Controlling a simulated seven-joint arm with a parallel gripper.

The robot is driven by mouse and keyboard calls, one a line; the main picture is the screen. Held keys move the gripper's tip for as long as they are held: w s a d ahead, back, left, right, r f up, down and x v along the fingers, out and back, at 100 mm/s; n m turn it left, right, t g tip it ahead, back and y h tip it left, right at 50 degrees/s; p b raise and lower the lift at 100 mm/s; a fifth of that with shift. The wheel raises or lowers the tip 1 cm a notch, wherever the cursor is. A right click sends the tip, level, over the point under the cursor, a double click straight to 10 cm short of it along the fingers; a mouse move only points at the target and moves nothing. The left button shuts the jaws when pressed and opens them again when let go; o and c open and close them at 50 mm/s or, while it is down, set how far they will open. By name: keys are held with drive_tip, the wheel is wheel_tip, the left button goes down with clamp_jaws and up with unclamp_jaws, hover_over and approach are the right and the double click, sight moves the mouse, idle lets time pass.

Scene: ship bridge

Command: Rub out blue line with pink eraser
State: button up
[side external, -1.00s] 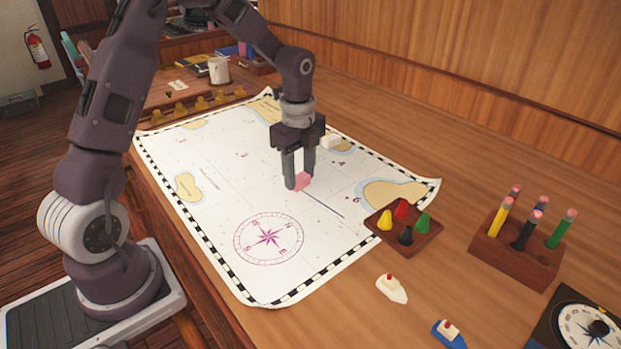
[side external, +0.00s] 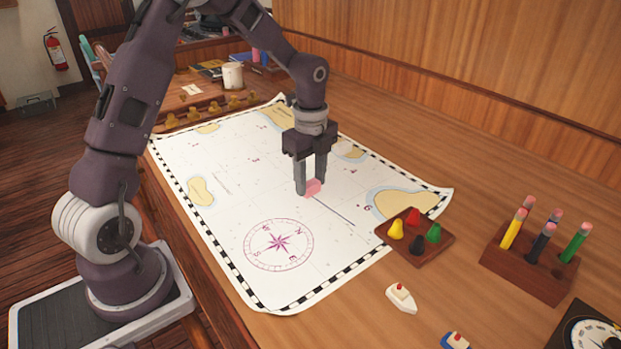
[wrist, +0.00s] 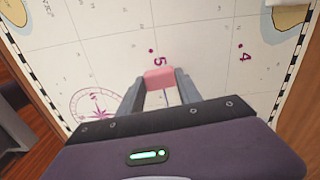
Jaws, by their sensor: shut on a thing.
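My gripper (side external: 311,190) is shut on a pink eraser (side external: 314,187), held low at the chart's surface; I cannot tell for certain whether it touches. In the wrist view the eraser (wrist: 159,77) sits between the two fingertips. A thin blue line (side external: 335,212) runs on the white sea chart (side external: 235,190) from beside the eraser toward the lower right, near the tray of pawns. Any part of the line under the eraser is hidden. In the wrist view the gripper covers most of that area.
A wooden tray with coloured pawns (side external: 441,241) stands at the chart's right corner. A wooden block of pencils (side external: 530,268), a white toy boat (side external: 401,297) and a blue one (side external: 456,341) lie farther right. A mug (side external: 233,76) stands at the back. The chart around the compass rose is clear.

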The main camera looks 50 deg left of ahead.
drive_tip(key=shift+f, duration=0.4)
idle(1.4)
drive_tip(key=shift+d, duration=0.1)
idle(0.4)
drive_tip(key=shift+w+d, duration=0.1)
drive_tip(key=shift+d, duration=0.95)
drive_tip(key=shift+w+d, duration=0.1)
drive_tip(key=shift+d, duration=1)
drive_tip(key=shift+d, duration=0.1)
drive_tip(key=shift+w+d, duration=0.1)
drive_tip(key=shift+d, duration=0.85)
drive_tip(key=shift+w+d, duration=0.1)
drive_tip(key=shift+d, duration=1)
